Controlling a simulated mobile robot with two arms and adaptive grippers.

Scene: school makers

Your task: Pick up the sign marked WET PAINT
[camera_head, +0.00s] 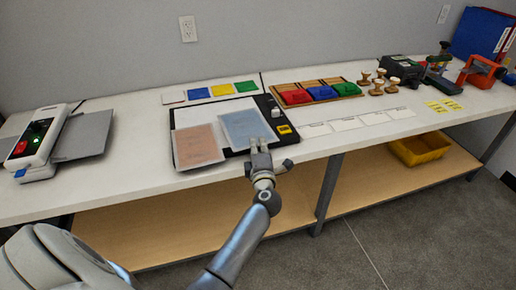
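I cannot read WET PAINT on anything in view. An orange-tinted sheet (198,146) and a blue-tinted sheet (246,129) lie side by side on a black board (280,108) on the white table; their print is too small to read. My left gripper (259,145) is at the lower right edge of the blue-tinted sheet, over the table's front edge. Its two fingertips look close together; whether they are open, or touch the sheet, I cannot tell. My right gripper is not in view.
A white device with a grey plate (84,136) stands at the left. Coloured cards (201,93) lie behind the board. A wooden tray with coloured blocks (347,90), stamps (377,88), white cards (346,124), yellow labels (447,112) and an orange clamp (478,72) are right. A yellow bin (420,150) sits below.

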